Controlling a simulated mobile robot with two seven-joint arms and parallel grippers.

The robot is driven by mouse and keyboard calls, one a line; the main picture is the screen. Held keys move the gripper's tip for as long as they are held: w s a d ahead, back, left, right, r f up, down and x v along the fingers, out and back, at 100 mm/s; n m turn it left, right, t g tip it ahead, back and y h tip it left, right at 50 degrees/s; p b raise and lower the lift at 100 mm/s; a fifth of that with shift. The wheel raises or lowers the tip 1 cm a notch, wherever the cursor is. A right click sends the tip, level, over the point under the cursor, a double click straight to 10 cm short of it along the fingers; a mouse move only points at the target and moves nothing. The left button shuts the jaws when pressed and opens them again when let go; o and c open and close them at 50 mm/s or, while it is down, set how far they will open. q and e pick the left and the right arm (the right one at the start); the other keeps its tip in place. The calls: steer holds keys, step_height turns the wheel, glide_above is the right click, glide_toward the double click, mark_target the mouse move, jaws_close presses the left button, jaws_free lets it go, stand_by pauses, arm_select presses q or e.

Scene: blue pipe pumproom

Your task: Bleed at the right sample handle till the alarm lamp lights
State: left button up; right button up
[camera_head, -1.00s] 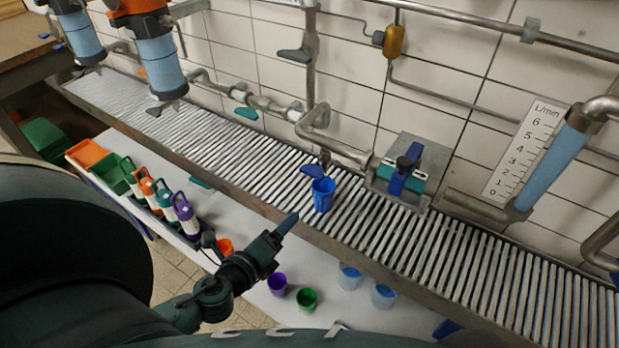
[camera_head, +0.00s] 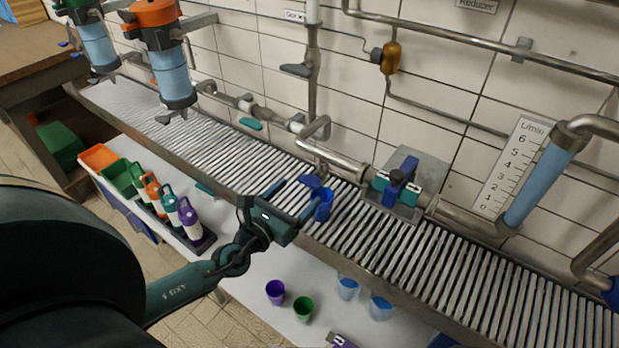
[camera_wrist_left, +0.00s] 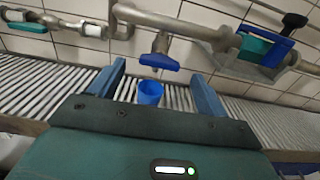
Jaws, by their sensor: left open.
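A blue sample handle (camera_head: 311,182) hangs on a short tap under the pipe at mid-bench; it also shows in the left wrist view (camera_wrist_left: 160,62). A blue cup (camera_head: 324,206) stands on the slatted grating below it, partly hidden by my gripper in the head view. My left gripper (camera_head: 293,198) is open and empty, close in front of the handle. In the left wrist view its fingers (camera_wrist_left: 157,75) stand either side of the cup (camera_wrist_left: 150,93), with the handle just beyond. I cannot make out a lit alarm lamp. My right gripper is not in view.
A blue-and-teal clamp-like fitting (camera_head: 398,186) sits on the pipe to the right. A flow gauge scale (camera_head: 512,165) is further right. A teal handle (camera_head: 250,123) and an amber fitting (camera_head: 391,57) are on the pipework. Loose cups (camera_head: 303,308) stand on the lower white shelf.

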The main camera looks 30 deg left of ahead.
mark_target(307, 185)
arm_select(q)
steer(key=w, duration=0.4)
steer(key=w+d, duration=0.1)
steer(key=shift+w, duration=0.4)
steer(key=shift+c, duration=0.3)
steer(key=shift+a, duration=0.1)
steer(key=c, duration=0.9)
